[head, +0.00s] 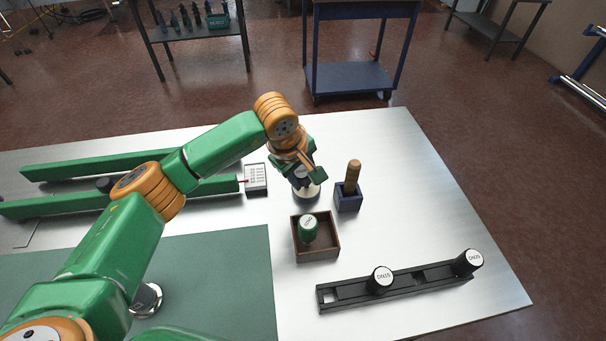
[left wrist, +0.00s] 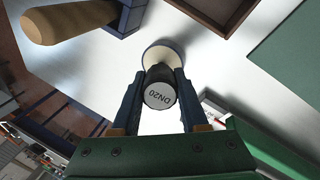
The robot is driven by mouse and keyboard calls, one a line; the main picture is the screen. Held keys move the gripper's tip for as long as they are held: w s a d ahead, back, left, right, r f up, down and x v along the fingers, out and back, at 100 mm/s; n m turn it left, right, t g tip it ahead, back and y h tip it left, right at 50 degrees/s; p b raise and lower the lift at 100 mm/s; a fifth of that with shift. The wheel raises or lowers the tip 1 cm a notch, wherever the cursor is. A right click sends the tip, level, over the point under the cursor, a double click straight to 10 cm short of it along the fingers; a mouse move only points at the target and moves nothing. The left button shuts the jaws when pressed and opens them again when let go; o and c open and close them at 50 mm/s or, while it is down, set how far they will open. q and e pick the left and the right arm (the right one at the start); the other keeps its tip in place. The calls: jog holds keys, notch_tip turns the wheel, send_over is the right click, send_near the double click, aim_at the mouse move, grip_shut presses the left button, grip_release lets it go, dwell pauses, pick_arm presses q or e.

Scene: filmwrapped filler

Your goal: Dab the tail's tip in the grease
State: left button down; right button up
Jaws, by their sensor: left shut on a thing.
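My left gripper (head: 302,176) is shut on a dark plug with a white top (head: 300,171). The left wrist view shows the plug's top marked DN20 (left wrist: 160,96) between the two fingers (left wrist: 158,82). The plug's tail points down and is hidden under its head. Directly below is a small round cream-coloured dish (head: 307,193), which may hold the grease; it also shows in the left wrist view (left wrist: 160,48). I cannot tell whether the tail's tip touches what is in the dish. My right gripper is not in view.
A wooden handle (head: 352,176) stands in a blue holder (head: 348,203) close right of the dish. A brown tray (head: 333,246) with a green capped piece (head: 308,229) is in front. A black rack (head: 425,284) holds two plugs. Green beams (head: 60,205) lie left.

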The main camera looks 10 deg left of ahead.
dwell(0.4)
pick_arm(q)
jog(key=shift+r+p, duration=2.15)
jog(key=shift+r, duration=1.35)
